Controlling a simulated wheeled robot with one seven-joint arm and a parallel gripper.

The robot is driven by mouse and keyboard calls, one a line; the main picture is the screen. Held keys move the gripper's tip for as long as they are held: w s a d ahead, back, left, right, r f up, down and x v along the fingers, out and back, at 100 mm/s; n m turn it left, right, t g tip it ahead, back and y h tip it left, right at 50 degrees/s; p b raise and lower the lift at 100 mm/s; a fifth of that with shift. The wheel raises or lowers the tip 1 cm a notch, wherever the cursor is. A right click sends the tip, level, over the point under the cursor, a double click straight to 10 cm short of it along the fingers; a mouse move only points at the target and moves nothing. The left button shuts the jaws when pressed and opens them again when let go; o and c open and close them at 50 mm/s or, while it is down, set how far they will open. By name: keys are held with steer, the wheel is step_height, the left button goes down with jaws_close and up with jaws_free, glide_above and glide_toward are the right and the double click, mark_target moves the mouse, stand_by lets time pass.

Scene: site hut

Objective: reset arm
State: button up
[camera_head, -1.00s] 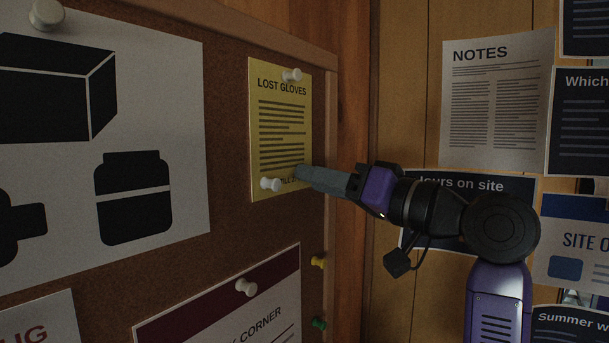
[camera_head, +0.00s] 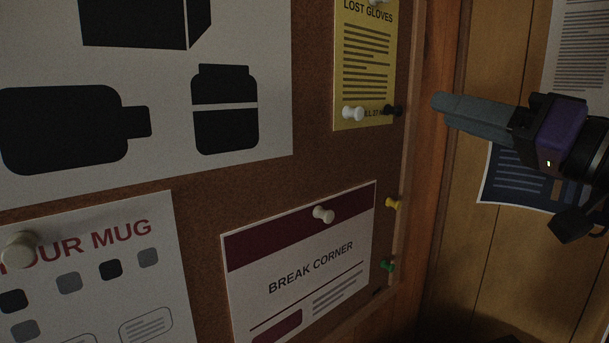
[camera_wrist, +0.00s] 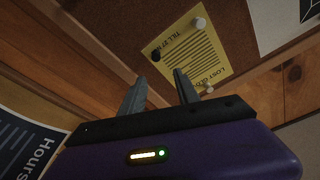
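My gripper (camera_head: 440,104) is at the right in the head view, clear of the cork board, its grey fingers pointing left toward the board's edge. In the wrist view my gripper (camera_wrist: 158,80) shows its two fingers apart with nothing between them. Beyond the fingertips is the yellow Lost Gloves notice (camera_wrist: 190,52), also in the head view (camera_head: 363,75). A black pin (camera_head: 392,110) sits at its lower right corner and a white pin (camera_head: 353,113) at its lower left.
The cork board (camera_head: 325,170) holds a Break Corner notice (camera_head: 300,262), a mug notice (camera_head: 95,270) and a large pictogram sheet (camera_head: 270,60). A yellow pin (camera_head: 393,204) and a green pin (camera_head: 387,265) are near its right edge. The wooden wall at right carries more papers.

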step_height(320, 180, up, 4)
steer(key=d+f+t+h, duration=0.1)
steer(key=d+t, duration=0.1)
steer(key=t, duration=0.1)
steer(key=d+f+m+t+h, duration=0.3)
steer(key=d+f+m+h, duration=0.25)
steer(key=f+h, duration=0.2)
steer(key=s+f+m+h, duration=0.1)
steer(key=s+f+h, duration=0.2)
steer(key=f, duration=0.7)
steer(key=s+f+h, duration=0.3)
steer(key=f, duration=0.6)
steer(key=s+a+f+n+g+y, duration=0.1)
steer(key=s+a+f+g, duration=0.1)
steer(key=s+f, duration=0.6)
steer(key=s+a+f+n+g+y, duration=0.1)
steer(key=s+a+f+n+g, duration=0.1)
steer(key=s+a+f, duration=0.3)
steer(key=s+a+f+n+g+y, duration=0.2)
steer(key=s+a+f+g, duration=0.2)
steer(key=s+f, duration=0.8)
steer(key=s, duration=0.7)
steer(key=shift+s+f, duration=0.15)
steer(key=shift+f, duration=0.1)
steer(key=shift+a+n, duration=0.1)
steer(key=shift+n, duration=0.15)
